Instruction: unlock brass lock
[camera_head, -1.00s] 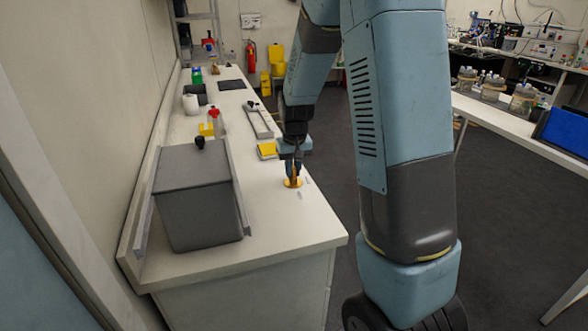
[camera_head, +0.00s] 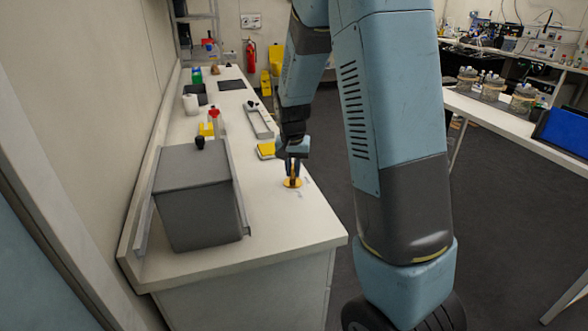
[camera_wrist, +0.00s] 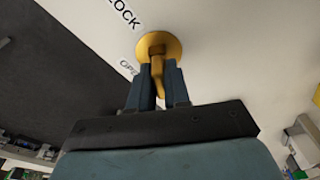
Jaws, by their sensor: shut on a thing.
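The brass lock (camera_head: 292,183) sits on the white bench top near its right edge, with a round yellow base. In the wrist view the round base of the brass lock (camera_wrist: 159,45) is clear, and its lever points down the picture between my fingers. My gripper (camera_head: 293,166) is over the lock from above. In the wrist view my gripper (camera_wrist: 158,80) is shut on the lever, one dark finger on each side. Beside the base are printed words, one ending in "LOCK" (camera_wrist: 124,14) and one starting "OPE" (camera_wrist: 129,69), partly hidden by a finger.
A grey lidded box (camera_head: 195,195) stands to the left of the lock on the bench (camera_head: 290,228). A yellow block (camera_head: 266,151) and a long grey tray (camera_head: 258,121) lie farther back. Bare bench lies in front of the lock.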

